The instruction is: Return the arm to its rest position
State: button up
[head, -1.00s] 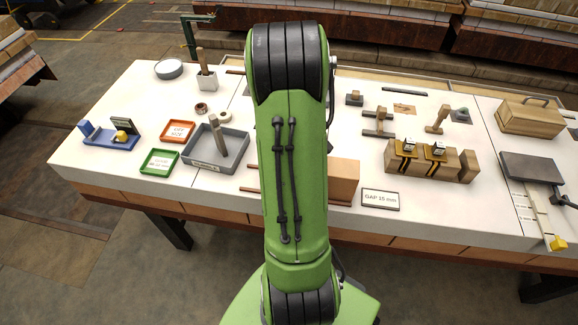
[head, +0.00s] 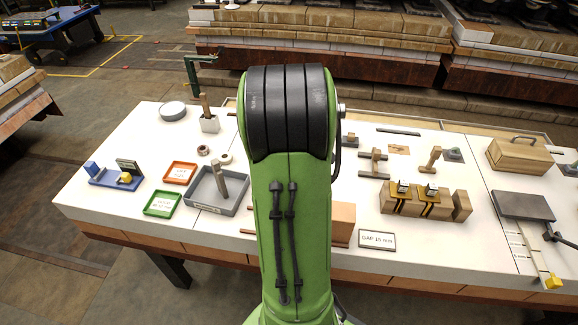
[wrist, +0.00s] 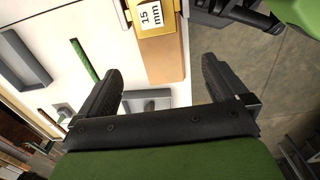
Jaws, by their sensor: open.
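My green arm (head: 295,215) stands upright in the middle of the head view, its black-banded joint (head: 288,110) at the top. It covers the centre of the white table (head: 115,150). My gripper is hidden in the head view. In the wrist view my gripper (wrist: 161,70) is open, with its two dark fingers well apart and nothing held between them. Beyond the fingers is a brown block with a gold piece (wrist: 152,18) marked 15 mm. I cannot tell how far the fingers are from it.
A grey tray (head: 205,203), an orange tray (head: 180,181) and a green tray (head: 150,212) lie left of my arm. Right of it are wooden blocks with gold gauges (head: 416,211), a GAP 15 mm sign (head: 377,240) and a wooden box (head: 517,156). Floor (wrist: 235,45) shows beside the gripper.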

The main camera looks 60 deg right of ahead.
jog(key=shift+r+p, duration=0.3)
jog(key=shift+r, duration=1.65)
